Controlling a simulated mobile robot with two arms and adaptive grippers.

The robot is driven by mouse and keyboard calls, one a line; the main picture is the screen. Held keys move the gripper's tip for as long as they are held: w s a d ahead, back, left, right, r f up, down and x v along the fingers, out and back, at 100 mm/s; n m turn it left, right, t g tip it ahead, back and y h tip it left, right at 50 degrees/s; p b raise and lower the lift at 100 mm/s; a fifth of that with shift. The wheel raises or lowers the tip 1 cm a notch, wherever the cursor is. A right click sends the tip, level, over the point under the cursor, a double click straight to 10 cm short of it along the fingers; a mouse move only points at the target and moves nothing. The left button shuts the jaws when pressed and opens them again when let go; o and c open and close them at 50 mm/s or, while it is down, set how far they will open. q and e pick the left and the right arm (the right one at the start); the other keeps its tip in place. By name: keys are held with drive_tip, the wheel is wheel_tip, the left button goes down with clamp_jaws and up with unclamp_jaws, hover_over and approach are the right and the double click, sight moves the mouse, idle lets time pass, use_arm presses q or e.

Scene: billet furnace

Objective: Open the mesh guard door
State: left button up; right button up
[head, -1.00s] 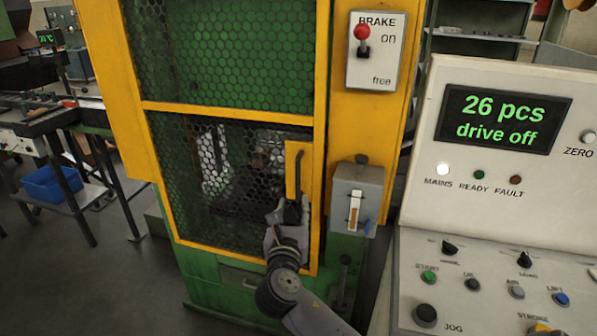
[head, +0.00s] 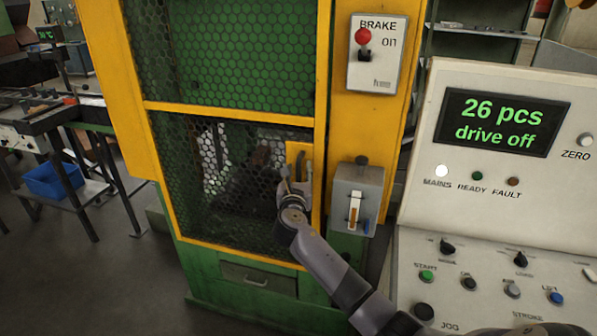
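The mesh guard door (head: 218,180) is the lower black mesh panel in a yellow frame on the green machine. It looks shut in its frame. Its dark upright handle (head: 300,165) sits on a yellow plate at the door's right side; the lower part of the handle is hidden by my gripper. My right gripper (head: 294,182) is at the lower end of the handle, its arm coming in from the lower right. Whether its fingers are open or closed around the handle cannot be made out. My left gripper is not in view.
A grey switch box (head: 357,199) is mounted just right of the door. A brake lever panel (head: 376,53) with a red knob sits above it. The control console (head: 490,190) fills the right side. A bench with a blue bin (head: 52,181) stands left; the floor before it is clear.

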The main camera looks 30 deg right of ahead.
drive_tip(key=shift+c, duration=0.6)
clamp_jaws()
idle(0.4)
